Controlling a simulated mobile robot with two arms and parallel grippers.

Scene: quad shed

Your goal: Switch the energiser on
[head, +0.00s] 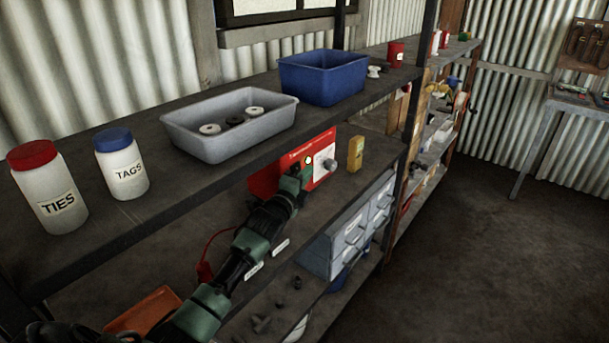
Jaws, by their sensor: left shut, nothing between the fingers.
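The energiser (325,178) is a red box with a white front panel, on the middle shelf under the top shelf. A round knob or dial (330,164) shows on its panel, and a small green spot (308,159) near the panel's top left. I cannot read the switch's position. My left gripper (305,172) is shut and empty, at the end of a green and black arm reaching in from the bottom left. Its tip overlaps the left part of the energiser's front and hides some of it. I cannot tell whether it touches. My right gripper is not in view.
The top shelf (130,222) overhangs the energiser and holds a grey tray (185,150), a blue bin (318,93) and two labelled jars. A yellow block (356,154) stands right of the energiser. Grey drawers (335,258) sit lower down. The floor (450,260) at right is clear.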

